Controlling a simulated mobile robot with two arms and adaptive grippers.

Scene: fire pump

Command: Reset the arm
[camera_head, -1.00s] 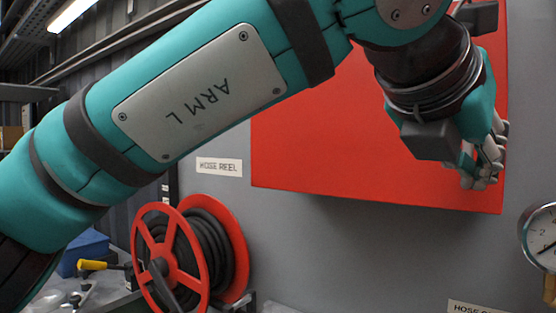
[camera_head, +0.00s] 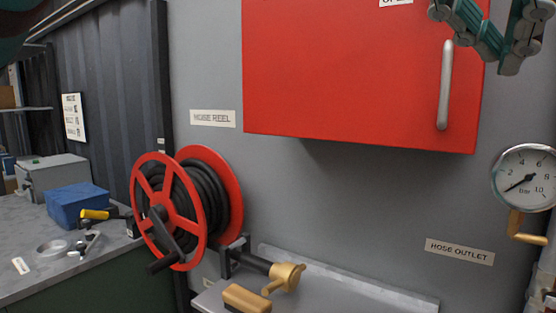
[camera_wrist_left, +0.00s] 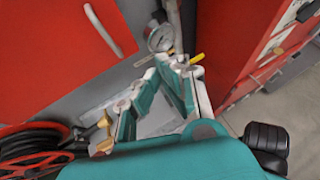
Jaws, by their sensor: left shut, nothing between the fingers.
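My left gripper (camera_head: 503,56) shows at the top right of the head view, its teal fingers pointing down in front of the red cabinet's right edge. It is shut and empty. In the left wrist view, the finger linkages (camera_wrist_left: 165,72) reach up from the teal gripper body. Most of my left arm is out of the head view; a dark teal part shows at its top left corner. My right gripper is in neither view.
The red cabinet (camera_head: 350,70) has a vertical grey handle (camera_head: 445,85). A pressure gauge (camera_head: 525,178) is at right. A workbench (camera_head: 35,275) holds a blue box (camera_head: 77,204).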

